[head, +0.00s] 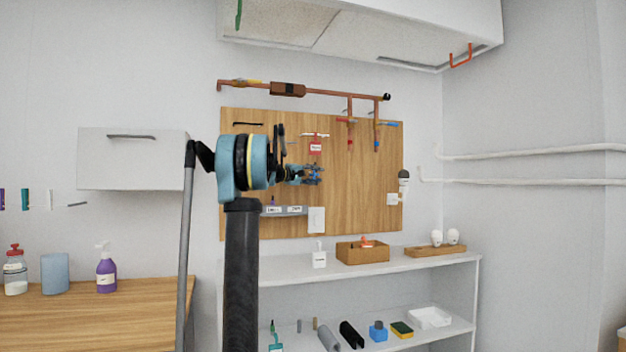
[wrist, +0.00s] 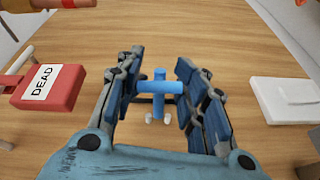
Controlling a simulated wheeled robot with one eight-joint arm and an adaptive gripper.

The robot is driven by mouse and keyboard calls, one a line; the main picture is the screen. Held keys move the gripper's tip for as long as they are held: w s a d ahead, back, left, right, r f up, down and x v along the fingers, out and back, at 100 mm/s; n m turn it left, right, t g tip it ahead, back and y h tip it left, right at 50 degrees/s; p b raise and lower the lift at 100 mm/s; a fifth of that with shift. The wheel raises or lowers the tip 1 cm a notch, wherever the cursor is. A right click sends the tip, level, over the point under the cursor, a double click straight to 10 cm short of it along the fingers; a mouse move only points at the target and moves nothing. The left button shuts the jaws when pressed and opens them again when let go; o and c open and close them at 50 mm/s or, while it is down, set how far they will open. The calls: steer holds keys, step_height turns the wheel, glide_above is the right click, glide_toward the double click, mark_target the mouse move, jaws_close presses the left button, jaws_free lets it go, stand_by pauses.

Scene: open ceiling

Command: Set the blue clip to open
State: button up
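The blue clip (wrist: 160,87) is on the wooden pegboard in the wrist view. It has a short upright post, a blue crossbar lying horizontal in the picture, and small white tips below. My gripper (wrist: 157,92) is open around it, with one finger on each side of the crossbar. The fingers are close to the bar's ends; I cannot tell if they touch. In the head view my gripper (head: 314,174) is in front of the board, and its fingers largely hide the clip.
A red tag marked DEAD (wrist: 48,87) is left of my gripper, and a white plate (wrist: 280,98) is right. Copper pipes (head: 288,89) with red and blue valves run above and over the board (head: 350,210). A shelf (head: 400,264) with several items stands below.

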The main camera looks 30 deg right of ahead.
steer(key=shift+a+m+g, duration=0.2)
steer(key=shift+m+g, duration=0.3)
steer(key=shift+g, duration=0.1)
steer(key=shift+c, duration=0.2)
steer(key=o, duration=1.2)
steer(key=shift+c, duration=0.2)
steer(key=a, duration=1.2)
steer(key=shift+f, duration=0.1)
steer(key=s+a+f+y, duration=0.6)
steer(key=s+a+f, duration=0.7)
steer(key=f, duration=0.4)
steer(key=s+a+f+n+t+y, duration=0.1)
steer(key=s+a+f+y, duration=0.5)
steer(key=s+a+f, duration=0.8)
steer(key=s+a+f+n+y, duration=0.1)
steer(key=s+a+f+y, duration=0.5)
steer(key=s+a+f, duration=0.8)
step_height(320, 180, down, 8)
steer(key=shift+s+r+t, duration=0.25)
steer(key=shift+s+t, duration=0.05)
steer(key=shift+s, duration=0.55)
